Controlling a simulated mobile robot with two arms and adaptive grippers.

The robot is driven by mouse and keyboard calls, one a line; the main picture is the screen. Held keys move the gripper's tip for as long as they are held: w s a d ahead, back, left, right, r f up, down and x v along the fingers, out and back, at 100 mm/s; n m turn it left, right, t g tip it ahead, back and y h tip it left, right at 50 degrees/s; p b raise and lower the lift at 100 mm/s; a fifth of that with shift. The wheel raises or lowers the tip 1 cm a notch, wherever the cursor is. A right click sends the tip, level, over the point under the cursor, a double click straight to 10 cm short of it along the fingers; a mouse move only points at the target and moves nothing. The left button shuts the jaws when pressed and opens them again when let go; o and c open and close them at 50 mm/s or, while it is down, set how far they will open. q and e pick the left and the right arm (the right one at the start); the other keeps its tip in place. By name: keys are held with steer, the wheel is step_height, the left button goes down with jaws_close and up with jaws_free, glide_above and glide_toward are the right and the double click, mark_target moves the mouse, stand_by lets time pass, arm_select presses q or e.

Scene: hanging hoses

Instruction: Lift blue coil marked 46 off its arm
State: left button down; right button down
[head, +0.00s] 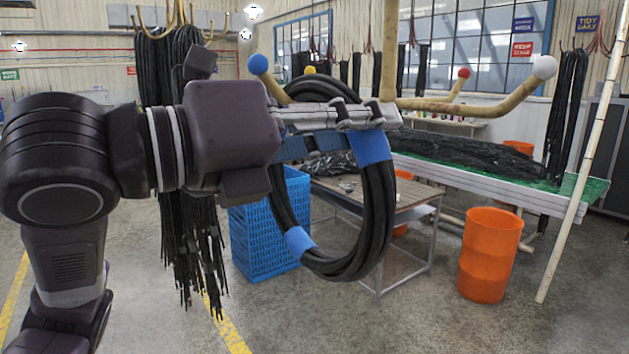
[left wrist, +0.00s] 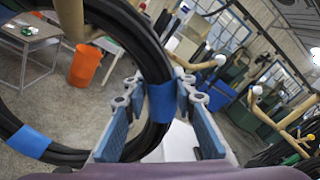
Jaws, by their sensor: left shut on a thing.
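The coil (head: 377,215) is a thick ring of black hose with blue tape bands; no number is readable on it. It hangs upright by the wooden arm with the blue ball (head: 257,64); whether it touches that arm is hidden by my gripper. My left gripper (head: 388,118) reaches across the coil's upper part in the head view. In the left wrist view, its two blue-padded fingers (left wrist: 160,98) are on either side of the coil (left wrist: 152,55) at a blue tape band (left wrist: 161,102), shut on it. My right gripper is not in view.
Other wooden arms end in a white ball (head: 544,67) and a red ball (head: 464,73). Behind are a blue crate (head: 262,235), a small table (head: 412,196), an orange barrel (head: 489,255) and a green-topped bench (head: 590,190). Black hoses (head: 190,235) hang at left. Foreground floor is clear.

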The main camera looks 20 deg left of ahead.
arm_select(q)
steer(key=shift+r, duration=0.15)
stand_by(0.4)
step_height(320, 180, up, 10)
steer(key=shift+f, duration=0.1)
stand_by(0.6)
steer(key=c, duration=2.2)
jaws_free()
steer(key=shift+c, duration=0.2)
jaws_close()
